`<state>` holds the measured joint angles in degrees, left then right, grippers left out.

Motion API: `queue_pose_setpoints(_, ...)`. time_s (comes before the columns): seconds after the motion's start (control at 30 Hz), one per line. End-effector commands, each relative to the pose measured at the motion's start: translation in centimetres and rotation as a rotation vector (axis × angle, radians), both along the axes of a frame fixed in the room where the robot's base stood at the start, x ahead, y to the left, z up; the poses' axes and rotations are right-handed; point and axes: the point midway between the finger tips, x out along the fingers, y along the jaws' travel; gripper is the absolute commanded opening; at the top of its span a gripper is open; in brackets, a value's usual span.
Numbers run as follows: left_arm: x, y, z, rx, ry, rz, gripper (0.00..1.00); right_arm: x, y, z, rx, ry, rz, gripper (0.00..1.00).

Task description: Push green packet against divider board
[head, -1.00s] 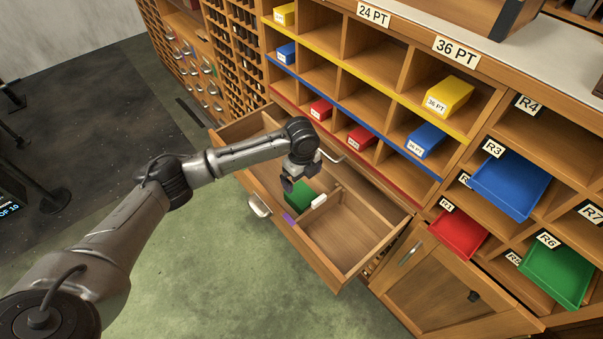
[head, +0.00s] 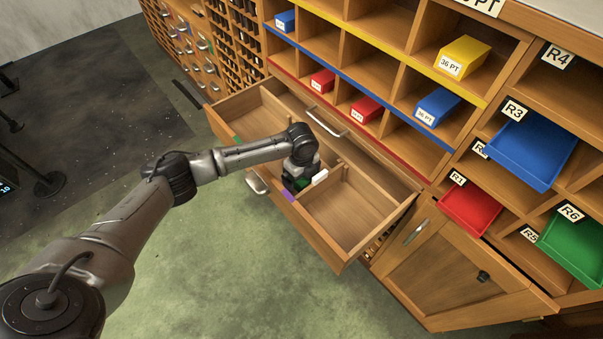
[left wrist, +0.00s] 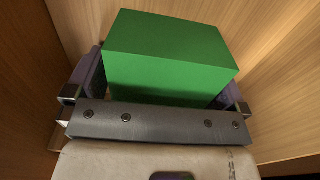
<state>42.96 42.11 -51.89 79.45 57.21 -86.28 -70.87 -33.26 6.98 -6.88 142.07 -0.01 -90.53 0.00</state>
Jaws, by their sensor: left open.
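The green packet (left wrist: 170,55) fills the middle of the left wrist view, between the two fingers of my left gripper (left wrist: 160,97). In the head view only a small part of the packet (head: 304,181) shows; the gripper hides the rest. My left gripper (head: 297,184) is open and lowered into the pulled-out drawer around the packet. Whether the fingers touch it I cannot tell. The divider board (head: 337,174) stands just right of the gripper. The gap between packet and board is hidden. My right gripper is not in view.
The drawer's right compartment (head: 350,208) is empty. Another green thing (head: 238,140) shows at the drawer's left. Shelves with coloured boxes stand behind.

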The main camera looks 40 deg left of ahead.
Motion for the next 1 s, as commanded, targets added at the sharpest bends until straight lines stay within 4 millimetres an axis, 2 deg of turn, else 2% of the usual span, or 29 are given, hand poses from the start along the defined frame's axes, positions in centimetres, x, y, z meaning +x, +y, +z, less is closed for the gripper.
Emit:
queue_pose_setpoints(0.27,0.00,-0.01,-0.04,0.000,0.000,0.000,1.00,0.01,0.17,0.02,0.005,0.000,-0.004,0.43)
queue_pose_setpoints(1.0,0.01,-0.01,0.00,0.000,0.000,0.000,0.30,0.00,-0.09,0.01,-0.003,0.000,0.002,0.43)
